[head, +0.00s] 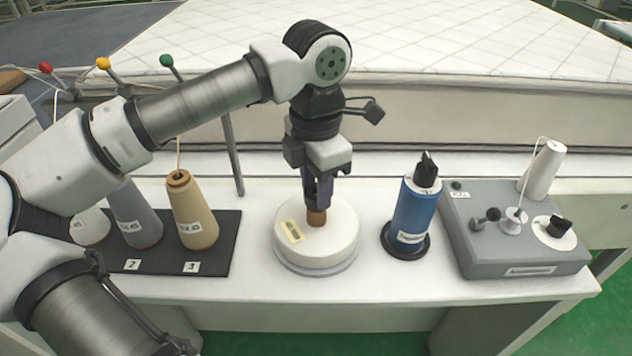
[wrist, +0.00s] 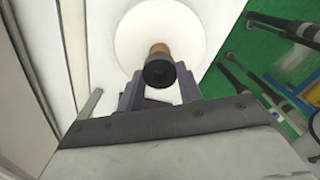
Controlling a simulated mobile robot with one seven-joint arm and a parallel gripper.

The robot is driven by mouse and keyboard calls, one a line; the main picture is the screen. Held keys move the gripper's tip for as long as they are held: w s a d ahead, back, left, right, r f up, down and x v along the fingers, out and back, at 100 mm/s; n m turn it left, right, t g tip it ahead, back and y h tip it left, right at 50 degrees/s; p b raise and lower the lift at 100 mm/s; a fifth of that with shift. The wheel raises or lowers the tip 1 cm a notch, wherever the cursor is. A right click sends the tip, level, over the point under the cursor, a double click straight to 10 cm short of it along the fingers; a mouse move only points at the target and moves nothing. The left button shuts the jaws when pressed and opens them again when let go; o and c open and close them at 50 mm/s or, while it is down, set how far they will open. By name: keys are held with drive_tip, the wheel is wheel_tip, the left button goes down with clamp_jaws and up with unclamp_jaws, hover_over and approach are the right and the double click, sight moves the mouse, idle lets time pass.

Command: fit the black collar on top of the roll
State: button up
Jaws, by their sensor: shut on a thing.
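The roll (head: 338,238) is a wide, white, low cylinder lying flat on the table, with a yellow label on its top. A brown core (head: 316,217) stands up from its middle. The wrist view shows the roll's white top (wrist: 190,25) and the core (wrist: 159,48) beyond the collar. The black collar (wrist: 159,74) is a dark round piece between my fingers. My gripper (head: 318,196) is shut on it, pointing down directly over the core; the fingers also show in the wrist view (wrist: 159,90). In the head view the fingers largely hide the collar. I cannot tell whether it touches the core.
A blue cylinder (head: 411,213) with a black top stands right of the roll. A grey control box (head: 480,245) with knobs and a white cone is further right. Thread cones, one tan (head: 192,212), stand on a dark mat (head: 225,250) at left. A quilted mattress (head: 450,40) lies behind.

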drive_tip(key=shift+f+b, duration=0.5)
drive_tip(key=shift+f, duration=0.15)
drive_tip(key=o, duration=1.1)
drive_tip(key=shift+c, duration=0.2)
wheel_tip(320, 180, up, 14)
